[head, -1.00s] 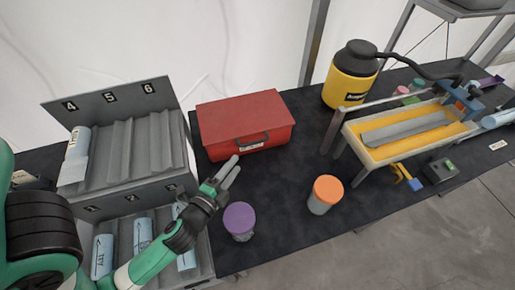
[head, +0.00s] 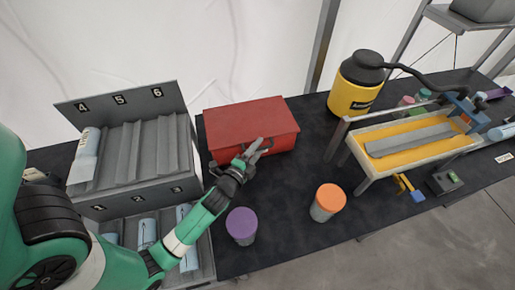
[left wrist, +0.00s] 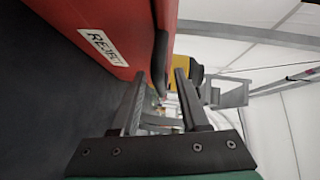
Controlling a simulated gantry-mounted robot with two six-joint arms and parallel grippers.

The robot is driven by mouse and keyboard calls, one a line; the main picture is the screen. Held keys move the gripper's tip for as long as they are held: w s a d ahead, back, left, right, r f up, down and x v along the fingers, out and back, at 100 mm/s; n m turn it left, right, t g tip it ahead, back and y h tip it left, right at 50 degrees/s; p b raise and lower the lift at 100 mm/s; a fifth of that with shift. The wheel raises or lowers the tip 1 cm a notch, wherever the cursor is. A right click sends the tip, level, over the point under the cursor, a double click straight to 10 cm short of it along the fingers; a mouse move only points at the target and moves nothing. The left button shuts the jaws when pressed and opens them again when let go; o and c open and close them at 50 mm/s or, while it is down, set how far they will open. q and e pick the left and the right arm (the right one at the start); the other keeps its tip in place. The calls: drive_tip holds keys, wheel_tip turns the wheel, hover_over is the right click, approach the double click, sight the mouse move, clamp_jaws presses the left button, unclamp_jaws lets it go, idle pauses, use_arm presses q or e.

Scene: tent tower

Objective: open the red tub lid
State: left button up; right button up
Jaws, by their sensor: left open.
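The red tub (head: 225,123) stands on the dark table with its lid closed. It also fills the upper left of the left wrist view (left wrist: 140,22), with a white label (left wrist: 103,45) on its front. Its dark handle (left wrist: 161,55) is on the front face, partly hidden by my gripper in the head view. My left gripper (head: 256,152) is in front of the tub at the handle. In the left wrist view its two fingers (left wrist: 160,98) are apart, with the handle end near them. I cannot tell whether they touch it. My right gripper is not in view.
A grey rack (head: 110,175) with numbered slots and pale blue cylinders stands left. A purple-lidded jar (head: 241,224) and an orange-lidded jar (head: 327,201) stand in front. A yellow canister (head: 352,95) and a sluice-like tray (head: 367,178) are to the right. Dark table between is clear.

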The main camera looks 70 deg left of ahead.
use_arm(q)
drive_tip(key=shift+c, duration=0.2)
clamp_jaws()
idle(1.1)
